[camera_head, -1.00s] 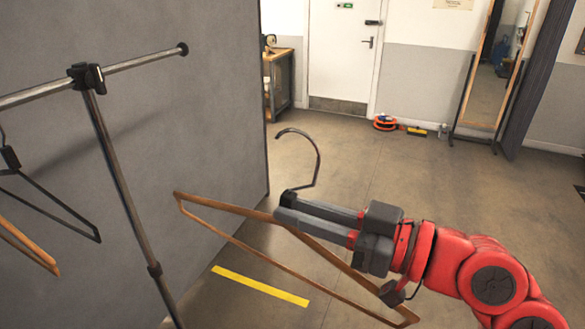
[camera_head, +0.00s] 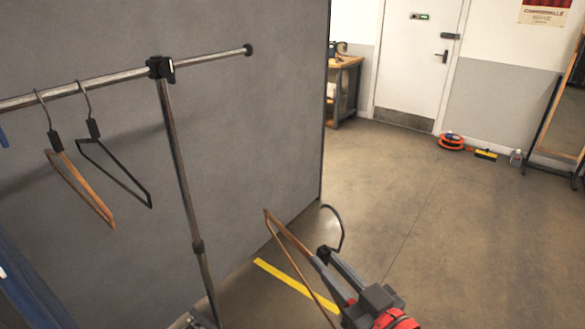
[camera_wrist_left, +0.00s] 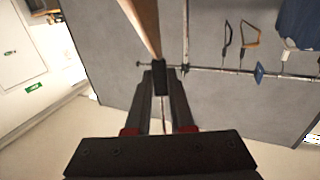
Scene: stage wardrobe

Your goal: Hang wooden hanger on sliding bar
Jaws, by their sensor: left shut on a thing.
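The wooden hanger (camera_head: 285,235) is held in my left gripper (camera_head: 322,258), at the lower middle of the head view. Its dark hook curves up past the fingers and is free of any bar. The lower part of the hanger runs out of the picture. In the left wrist view, the hanger's wooden arm (camera_wrist_left: 143,25) passes up from the closed fingertips (camera_wrist_left: 160,78). The metal bar (camera_head: 110,81) of the rack is at upper left, apart from the held hanger. My right gripper is not in view.
A wooden hanger (camera_head: 80,189) and a black hanger (camera_head: 118,172) hang on the bar. The rack's upright post (camera_head: 180,165) stands between them and my gripper. A grey partition (camera_head: 270,110) is behind. The bar's right end, beyond the clamp (camera_head: 160,67), is empty. Floor at right is open.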

